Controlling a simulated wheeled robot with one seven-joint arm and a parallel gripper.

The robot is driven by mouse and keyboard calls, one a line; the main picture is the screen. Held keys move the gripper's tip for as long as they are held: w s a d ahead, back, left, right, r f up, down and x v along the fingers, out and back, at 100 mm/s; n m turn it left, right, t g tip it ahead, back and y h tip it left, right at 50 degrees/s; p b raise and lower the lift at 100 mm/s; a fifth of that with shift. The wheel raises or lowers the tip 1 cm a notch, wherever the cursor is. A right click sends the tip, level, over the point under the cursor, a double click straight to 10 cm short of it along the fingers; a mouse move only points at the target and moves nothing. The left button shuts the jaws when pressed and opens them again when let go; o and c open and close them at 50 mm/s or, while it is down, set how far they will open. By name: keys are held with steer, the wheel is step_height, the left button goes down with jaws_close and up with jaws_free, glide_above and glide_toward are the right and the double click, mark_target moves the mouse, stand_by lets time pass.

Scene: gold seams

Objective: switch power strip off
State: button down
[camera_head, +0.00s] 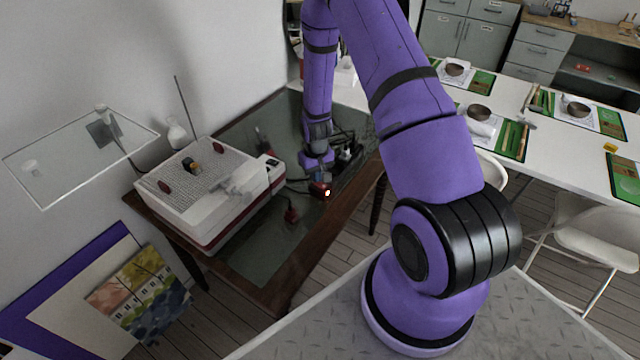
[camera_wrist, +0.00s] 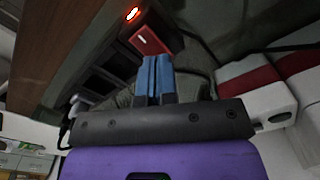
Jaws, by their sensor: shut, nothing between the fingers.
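The power strip (camera_head: 350,163) is a dark bar with sockets, lying along the glass-topped table. In the wrist view the strip (camera_wrist: 100,82) runs diagonally at upper left. Its red rocker switch (camera_wrist: 150,41) is at the far end, beside a small glowing red-white light (camera_wrist: 132,13). The light also shows in the head view (camera_head: 327,192). My gripper (camera_wrist: 155,70) is shut and empty, with its blue fingertips right at the near edge of the red switch. I cannot tell whether they touch it. In the head view my gripper's fingers are largely hidden by the wrist.
A white and dark-red machine (camera_head: 215,190) stands left of the strip on the table (camera_head: 262,262). Cables and plugs lie around the strip. A clear shelf (camera_head: 45,180) is on the left wall. A long white table (camera_head: 560,150) with green mats stands at right.

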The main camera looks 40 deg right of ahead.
steer(key=shift+f, duration=0.5)
steer(key=shift+r, duration=0.1)
stand_by(0.3)
steer(key=shift+r, duration=3.4)
steer(key=shift+r, duration=0.2)
steer(key=s+a+r+n+t, duration=0.1)
steer(key=s+a+r, duration=0.25)
steer(key=r, duration=1.05)
steer(key=s+a+r+t, duration=0.2)
steer(key=a+r, duration=0.2)
steer(key=r, duration=1)
steer(key=s+a+r+t, duration=0.1)
steer(key=s+a+r, duration=0.1)
steer(key=s+r, duration=0.5)
steer(key=s+a+r+n+t, duration=0.1)
steer(key=s+a+r, duration=0.2)
steer(key=s+r, duration=0.4)
steer(key=s, duration=0.7)
steer(key=shift+a+r, duration=0.3)
